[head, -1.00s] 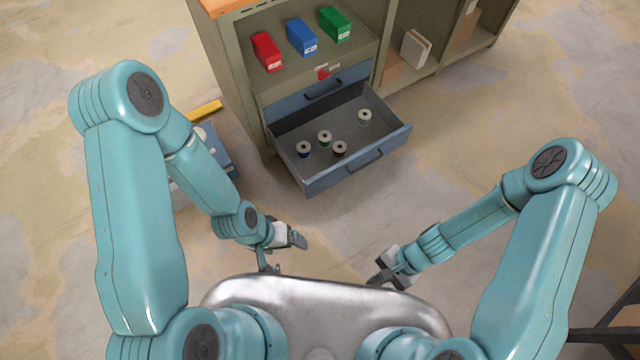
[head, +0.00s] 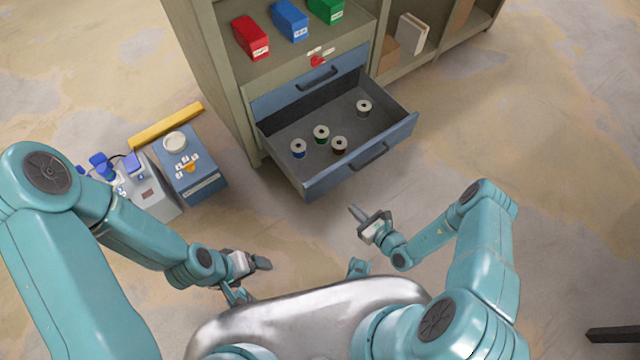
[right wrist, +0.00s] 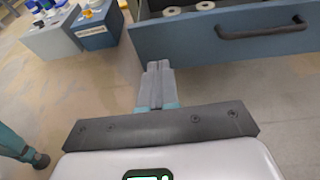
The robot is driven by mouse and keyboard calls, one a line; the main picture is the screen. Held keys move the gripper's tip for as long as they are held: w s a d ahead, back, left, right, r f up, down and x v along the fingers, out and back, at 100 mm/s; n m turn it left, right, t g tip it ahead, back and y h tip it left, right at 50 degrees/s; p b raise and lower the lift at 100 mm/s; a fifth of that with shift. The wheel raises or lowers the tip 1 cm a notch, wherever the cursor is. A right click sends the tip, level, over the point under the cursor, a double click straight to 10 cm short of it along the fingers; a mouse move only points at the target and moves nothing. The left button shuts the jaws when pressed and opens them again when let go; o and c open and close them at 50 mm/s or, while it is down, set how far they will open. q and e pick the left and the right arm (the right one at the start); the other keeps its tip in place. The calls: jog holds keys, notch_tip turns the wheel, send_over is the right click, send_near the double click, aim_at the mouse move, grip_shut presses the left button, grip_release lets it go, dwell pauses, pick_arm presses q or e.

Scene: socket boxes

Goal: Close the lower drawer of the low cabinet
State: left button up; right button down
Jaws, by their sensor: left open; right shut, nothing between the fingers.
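The lower drawer (head: 360,162) of the low cabinet (head: 215,75) is pulled out, with several spools inside. Its blue front with a dark handle (head: 369,158) faces me. The upper drawer (head: 310,84) is shut. In the right wrist view the lower drawer's front (right wrist: 215,37) fills the upper right, beyond the fingertips. My right gripper (head: 357,212) is shut and empty, apart from the drawer and in front of it, over the floor; it also shows in the right wrist view (right wrist: 157,70). My left gripper (head: 250,279) is open and empty, low near my body, away from the drawer.
Red (head: 250,38), blue (head: 290,20) and green (head: 326,10) bins stand on the cabinet shelf. Left of the cabinet are a blue box (head: 190,165), a grey box (head: 148,190) and a yellow bar (head: 166,126). The floor before the drawer is clear.

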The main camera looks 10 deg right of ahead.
jog(key=b, duration=0.4)
send_near(326, 177)
jog(key=x, duration=0.5)
jog(key=shift+w+a+f, duration=0.1)
jog(key=shift+a+f, duration=0.2)
jog(key=shift+f, duration=0.1)
jog(key=shift+w+a, duration=0.2)
jog(key=shift+w, duration=0.25)
jog(key=shift+r, duration=0.1)
